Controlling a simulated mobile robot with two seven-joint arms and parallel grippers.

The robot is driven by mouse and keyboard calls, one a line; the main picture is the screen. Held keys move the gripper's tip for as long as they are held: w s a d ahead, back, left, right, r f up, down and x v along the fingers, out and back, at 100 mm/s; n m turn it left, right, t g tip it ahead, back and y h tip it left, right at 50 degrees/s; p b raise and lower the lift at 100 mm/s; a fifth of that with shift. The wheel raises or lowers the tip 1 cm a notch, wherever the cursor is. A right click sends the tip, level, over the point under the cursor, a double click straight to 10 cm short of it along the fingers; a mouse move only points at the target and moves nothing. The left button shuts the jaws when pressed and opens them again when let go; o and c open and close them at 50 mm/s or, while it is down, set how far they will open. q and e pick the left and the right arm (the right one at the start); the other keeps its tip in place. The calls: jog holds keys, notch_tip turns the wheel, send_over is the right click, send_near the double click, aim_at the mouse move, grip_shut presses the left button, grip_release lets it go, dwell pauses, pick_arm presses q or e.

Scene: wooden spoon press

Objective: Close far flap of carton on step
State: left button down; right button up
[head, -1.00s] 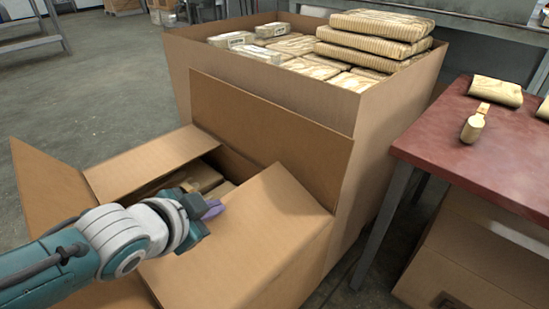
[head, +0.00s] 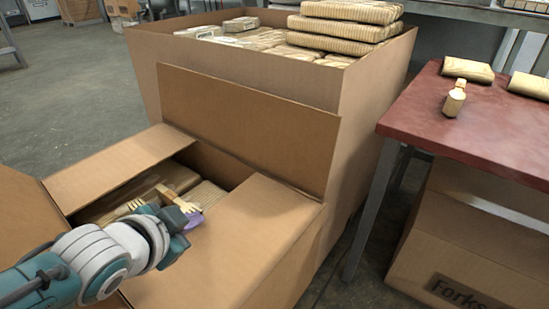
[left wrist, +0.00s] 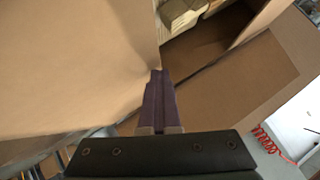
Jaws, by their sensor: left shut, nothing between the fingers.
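The open carton (head: 285,265) stands at lower centre in the head view, with wrapped packs (head: 150,190) inside. Its far flap (head: 245,125) stands upright against the big carton behind. A side flap (head: 115,165) slopes at the left of the opening, and a broad flap (head: 235,235) lies over the right part. My left gripper (head: 190,222) is shut and empty, its purple fingers low at the edge of that broad flap, by the opening. In the left wrist view the fingers (left wrist: 158,95) point at a cardboard edge beside the opening. Contact is unclear. My right gripper is not in view.
A big carton (head: 230,85) full of packs stands right behind. A red-topped table (head: 470,135) with wooden pieces stands at right, with another carton (head: 455,240) beneath it. A further flap (head: 20,215) sticks out at far left.

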pick_arm(q)
jog(key=shift+s+d+f, duration=0.1)
jog(key=shift+s+f, duration=0.05)
jog(key=shift+f, duration=0.05)
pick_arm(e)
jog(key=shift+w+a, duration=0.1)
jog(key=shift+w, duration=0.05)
